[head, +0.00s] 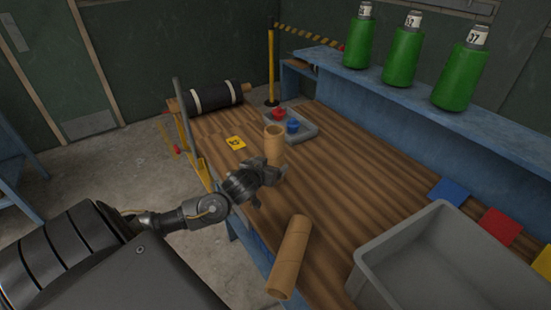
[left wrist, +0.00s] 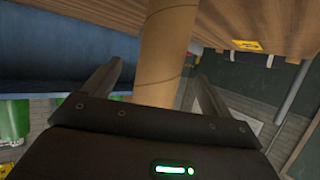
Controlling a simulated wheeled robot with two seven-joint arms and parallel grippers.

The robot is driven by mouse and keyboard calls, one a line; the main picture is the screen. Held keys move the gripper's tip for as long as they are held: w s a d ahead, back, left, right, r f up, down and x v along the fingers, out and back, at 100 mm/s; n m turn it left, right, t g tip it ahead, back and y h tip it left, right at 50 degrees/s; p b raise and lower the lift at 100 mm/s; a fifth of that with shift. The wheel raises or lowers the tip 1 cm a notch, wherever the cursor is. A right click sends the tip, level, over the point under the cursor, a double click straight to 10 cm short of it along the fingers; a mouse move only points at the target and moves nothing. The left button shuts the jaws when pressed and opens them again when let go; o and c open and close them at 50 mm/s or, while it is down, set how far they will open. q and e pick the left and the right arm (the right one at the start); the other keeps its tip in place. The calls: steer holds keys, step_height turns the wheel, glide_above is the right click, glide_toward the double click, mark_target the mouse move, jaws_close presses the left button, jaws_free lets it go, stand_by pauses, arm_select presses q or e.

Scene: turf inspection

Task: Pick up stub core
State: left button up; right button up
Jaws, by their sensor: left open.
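A brown cardboard core (head: 274,146) stands upright near the table's left edge in the head view. My left gripper (head: 272,172) is at its lower part, jaws open. In the left wrist view the core (left wrist: 165,50) runs between the two spread fingers of this gripper (left wrist: 158,70); a gap shows at the left finger, and contact at the right one is unclear. A second cardboard core (head: 289,257) lies on its side at the near table edge. I cannot tell for sure which one is the stub core. My right gripper is out of view.
On the wooden table (head: 350,180) are a grey bin (head: 372,272), a small tray (head: 308,131) with red and blue items, a yellow card (head: 235,143) and a black roll (head: 215,97). Green bottles (head: 401,55) stand on the blue shelf. The table's middle is clear.

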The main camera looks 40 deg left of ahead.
mark_target(275, 158)
arm_select(q)
steer(key=shift+w+a+f, duration=0.1)
steer(key=shift+w+f, duration=0.05)
steer(key=shift+w, duration=0.25)
steer(key=shift+w+a, duration=0.15)
steer(key=shift+w, duration=0.15)
steer(key=p+x, duration=0.1)
steer(key=x, duration=0.3)
steer(key=shift+w+a+f, duration=0.1)
steer(key=shift+w, duration=0.2)
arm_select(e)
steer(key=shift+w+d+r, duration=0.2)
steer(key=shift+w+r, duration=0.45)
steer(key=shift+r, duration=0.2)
arm_select(q)
steer(key=c, duration=1.2)
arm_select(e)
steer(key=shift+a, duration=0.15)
